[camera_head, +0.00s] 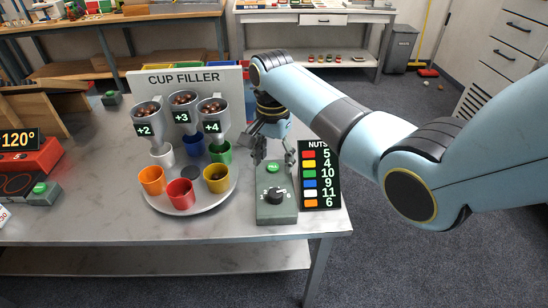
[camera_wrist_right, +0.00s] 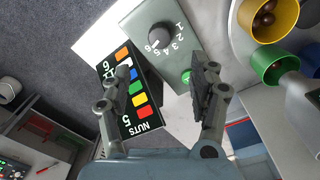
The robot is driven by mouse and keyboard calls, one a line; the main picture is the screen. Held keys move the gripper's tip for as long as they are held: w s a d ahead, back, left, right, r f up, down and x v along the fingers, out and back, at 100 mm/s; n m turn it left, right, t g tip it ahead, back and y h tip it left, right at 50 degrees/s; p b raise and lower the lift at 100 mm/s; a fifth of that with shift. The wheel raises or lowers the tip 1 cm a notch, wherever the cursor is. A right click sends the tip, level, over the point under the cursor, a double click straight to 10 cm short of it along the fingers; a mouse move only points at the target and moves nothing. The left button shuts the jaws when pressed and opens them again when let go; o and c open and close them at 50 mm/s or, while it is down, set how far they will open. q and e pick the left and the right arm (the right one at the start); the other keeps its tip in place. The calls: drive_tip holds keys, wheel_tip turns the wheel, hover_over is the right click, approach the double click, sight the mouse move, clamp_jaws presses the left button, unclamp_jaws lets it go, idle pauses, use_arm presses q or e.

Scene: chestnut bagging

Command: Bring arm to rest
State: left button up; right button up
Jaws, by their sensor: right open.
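My right arm (camera_head: 325,110), pale blue with dark joints, reaches in from the right over the table's right part. My right gripper (camera_head: 267,145) points down just behind the grey-green control box (camera_head: 276,211), near its green button (camera_head: 273,168). In the right wrist view the gripper (camera_wrist_right: 163,83) is open, its fingers apart with nothing between them. Below the fingers lie the control box with its numbered dial (camera_wrist_right: 159,35) and the black NUTS board (camera_wrist_right: 133,90). My left gripper is not in view.
A round tray (camera_head: 205,207) holds several coloured cups, including red (camera_head: 181,195), yellow (camera_head: 216,180) and orange (camera_head: 151,180). Three nut funnels (camera_head: 184,107) stand over it before the CUP FILLER panel (camera_head: 190,80). A red device (camera_head: 30,160) is at the left. The table's front strip is clear.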

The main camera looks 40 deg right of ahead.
drive_tip(key=shift+s, duration=0.1)
idle(0.3)
drive_tip(key=s+a+r+n+t, duration=0.1)
drive_tip(key=s+r+n, duration=0.3)
drive_tip(key=s, duration=0.5)
drive_tip(key=s+a+r+n+t+h, duration=0.1)
drive_tip(key=s+r+n+t, duration=0.1)
drive_tip(key=s+n, duration=0.5)
drive_tip(key=s+a+r+n+t, duration=0.1)
drive_tip(key=s+r+n, duration=0.2)
drive_tip(key=s, duration=0.7)
wheel_tip(320, 180, down, 34)
drive_tip(key=s+d+g+b, duration=0.2)
drive_tip(key=b, duration=0.7)
drive_tip(key=s+f+b, duration=0.4)
drive_tip(key=s+f, duration=0.5)
drive_tip(key=f, duration=0.3)
drive_tip(key=s+d+f+b, duration=0.1)
drive_tip(key=s+f+b, duration=0.3)
drive_tip(key=s+f, duration=0.6)
wheel_tip(320, 180, down, 3)
drive_tip(key=shift+d+r+m+g, duration=0.1)
drive_tip(key=shift+d+m+g, duration=0.1)
drive_tip(key=shift+m+g, duration=0.15)
